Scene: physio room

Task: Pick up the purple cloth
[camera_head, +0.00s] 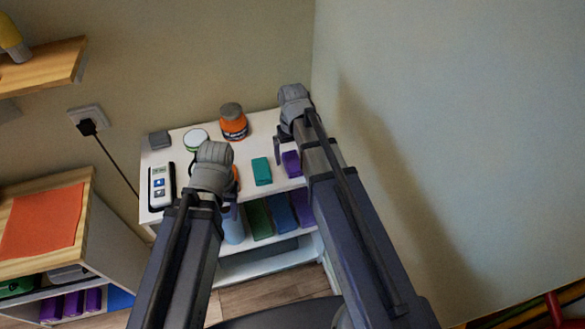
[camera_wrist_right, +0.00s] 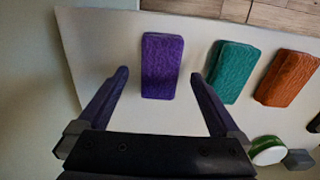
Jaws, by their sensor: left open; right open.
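The purple cloth (camera_head: 291,164) is a small folded rectangle on the right part of the white shelf top (camera_head: 211,131). In the right wrist view the purple cloth (camera_wrist_right: 162,66) lies ahead of and between my right gripper's two open fingers (camera_wrist_right: 160,85). My right gripper (camera_head: 284,132) is open and empty above the shelf, close to the cloth, partly hidden by its own arm in the head view. My left gripper (camera_head: 212,192) is open over the front edge of the shelf, left of the cloths.
A teal cloth (camera_head: 262,171) and an orange cloth (camera_wrist_right: 287,78) lie beside the purple one. An orange jar (camera_head: 233,122), a round green-rimmed container (camera_head: 195,139), a grey block (camera_head: 159,139) and a white device (camera_head: 161,186) share the top. A wall stands close on the right.

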